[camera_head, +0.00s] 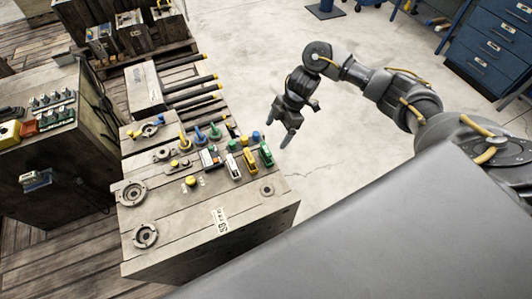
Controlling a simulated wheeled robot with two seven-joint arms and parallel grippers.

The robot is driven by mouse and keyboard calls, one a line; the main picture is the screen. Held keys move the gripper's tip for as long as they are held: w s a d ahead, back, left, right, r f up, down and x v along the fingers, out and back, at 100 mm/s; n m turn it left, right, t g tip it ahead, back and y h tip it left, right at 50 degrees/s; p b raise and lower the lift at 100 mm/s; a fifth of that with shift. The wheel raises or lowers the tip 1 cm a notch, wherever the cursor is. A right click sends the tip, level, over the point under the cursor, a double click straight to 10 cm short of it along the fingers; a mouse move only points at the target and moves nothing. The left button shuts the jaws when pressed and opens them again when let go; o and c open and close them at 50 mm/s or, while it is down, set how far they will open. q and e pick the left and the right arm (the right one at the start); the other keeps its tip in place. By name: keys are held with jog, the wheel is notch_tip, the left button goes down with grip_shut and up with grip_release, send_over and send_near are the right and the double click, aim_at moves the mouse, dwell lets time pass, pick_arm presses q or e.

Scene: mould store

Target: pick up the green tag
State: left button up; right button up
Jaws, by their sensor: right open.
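A green tag (265,154) lies on the top of a wooden block (190,225), near its right edge, at the right end of a row of small tags. My left gripper is not in view.
Knobs and small coloured parts (200,133) crowd the block's top behind the tags. Another block with switches (45,150) stands left. A blue drawer cabinet (490,45) stands far right. The floor right of the block is clear.

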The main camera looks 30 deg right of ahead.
aim_at(267, 148)
jog(key=x, duration=0.5)
jog(key=shift+a+f, duration=0.15)
jog(key=shift+f, duration=0.05)
jog(key=shift+w+p+x, duration=0.15)
jog(key=shift+p+x, duration=0.1)
jog(key=shift+x, duration=1.05)
jog(key=shift+w+p+x, duration=0.1)
jog(key=shift+p+x, duration=0.15)
jog(key=shift+x, duration=1)
jog(key=shift+c, duration=0.3)
jog(key=c, duration=1)
jog(key=shift+r, duration=0.15)
